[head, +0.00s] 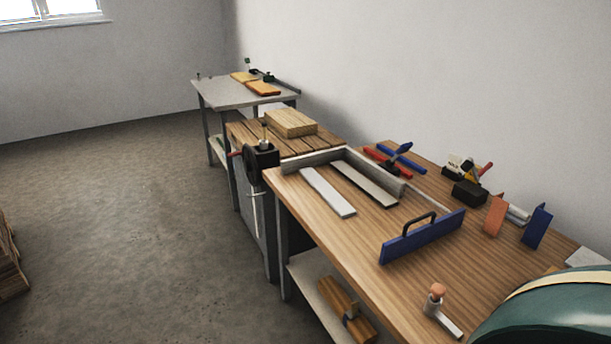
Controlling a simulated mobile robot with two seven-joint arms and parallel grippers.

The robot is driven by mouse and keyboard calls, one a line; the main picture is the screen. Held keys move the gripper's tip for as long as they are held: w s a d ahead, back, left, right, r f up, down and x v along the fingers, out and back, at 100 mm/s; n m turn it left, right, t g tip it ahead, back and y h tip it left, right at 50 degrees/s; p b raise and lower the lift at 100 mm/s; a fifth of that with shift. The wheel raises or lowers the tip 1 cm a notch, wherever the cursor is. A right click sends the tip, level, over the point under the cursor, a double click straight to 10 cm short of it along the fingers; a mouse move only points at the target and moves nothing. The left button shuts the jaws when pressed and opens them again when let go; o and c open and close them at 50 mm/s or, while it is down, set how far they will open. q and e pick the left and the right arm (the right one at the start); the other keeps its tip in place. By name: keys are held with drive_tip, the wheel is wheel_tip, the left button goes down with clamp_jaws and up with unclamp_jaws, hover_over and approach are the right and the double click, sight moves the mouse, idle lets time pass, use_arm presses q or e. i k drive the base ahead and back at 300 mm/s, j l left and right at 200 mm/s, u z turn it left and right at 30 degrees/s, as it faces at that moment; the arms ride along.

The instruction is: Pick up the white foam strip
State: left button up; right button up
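A long flat white strip (327,192), which looks like the white foam strip, lies flat near the left edge of the wooden workbench (340,235). A second pale strip (365,185) with dark edges lies to its right, roughly parallel and apart from it. The pictures do not show what either strip is made of. Neither gripper is in view.
A grey raised fence (325,158) borders the strips at the back. A blue board with a handle (420,236) stands to their right. Clamps (398,158) and small blocks line the wall side. A peg-like tool (436,300) sits near the front.

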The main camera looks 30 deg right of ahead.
sight(341, 205)
drive_tip(key=i, duration=1.6)
drive_tip(key=i+z, duration=0.15)
drive_tip(key=i, duration=0.3)
drive_tip(key=i+j+z, duration=0.1)
drive_tip(key=i, duration=0.4)
drive_tip(key=i+j+z, duration=0.15)
drive_tip(key=i, duration=0.3)
drive_tip(key=z, duration=1.7)
